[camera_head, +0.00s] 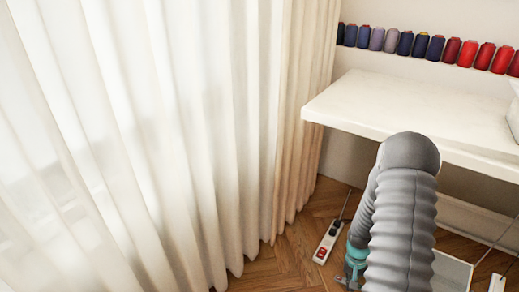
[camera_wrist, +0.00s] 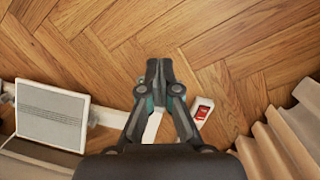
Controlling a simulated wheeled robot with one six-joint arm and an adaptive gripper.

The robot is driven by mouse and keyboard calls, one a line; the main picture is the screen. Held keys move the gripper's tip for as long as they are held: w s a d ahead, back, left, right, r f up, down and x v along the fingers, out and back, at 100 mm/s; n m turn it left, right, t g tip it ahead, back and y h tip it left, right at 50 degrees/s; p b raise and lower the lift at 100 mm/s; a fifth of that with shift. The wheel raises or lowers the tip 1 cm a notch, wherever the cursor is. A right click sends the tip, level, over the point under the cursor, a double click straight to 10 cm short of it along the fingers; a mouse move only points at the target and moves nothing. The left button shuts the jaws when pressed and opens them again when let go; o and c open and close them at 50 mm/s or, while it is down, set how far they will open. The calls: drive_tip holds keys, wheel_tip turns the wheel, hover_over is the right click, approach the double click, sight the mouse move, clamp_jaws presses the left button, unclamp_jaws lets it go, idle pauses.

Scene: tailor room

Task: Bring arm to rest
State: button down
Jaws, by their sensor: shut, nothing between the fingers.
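My gripper (camera_wrist: 159,66) shows in the wrist view with its fingers together and nothing between them. It points down over the wooden floor (camera_wrist: 215,40). In the head view my arm, in a grey ribbed cover, rises at the lower right in front of the white table (camera_head: 400,105).
White curtains (camera_head: 150,140) fill the left side. A power strip (camera_head: 327,243) with a red switch lies on the floor near my arm. A light flat panel (camera_wrist: 52,115) lies left of my gripper. Several thread spools (camera_head: 405,43) line the wall.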

drive_tip(key=s+a+r+n+t, duration=0.1)
drive_tip(key=s+a+r, duration=0.4)
drive_tip(key=r, duration=1)
drive_tip(key=s+a+r+n+t, duration=0.1)
drive_tip(key=s+a+r+t, duration=0.3)
drive_tip(key=r, duration=1.1)
drive_tip(key=s+a+r+n+t, duration=0.2)
drive_tip(key=s+a+r, duration=0.4)
drive_tip(key=r, duration=0.9)
drive_tip(key=shift+s+a+t, duration=0.25)
drive_tip(key=shift+s+t, duration=0.05)
drive_tip(key=shift+s, duration=0.55)
drive_tip(key=shift+d, duration=0.15)
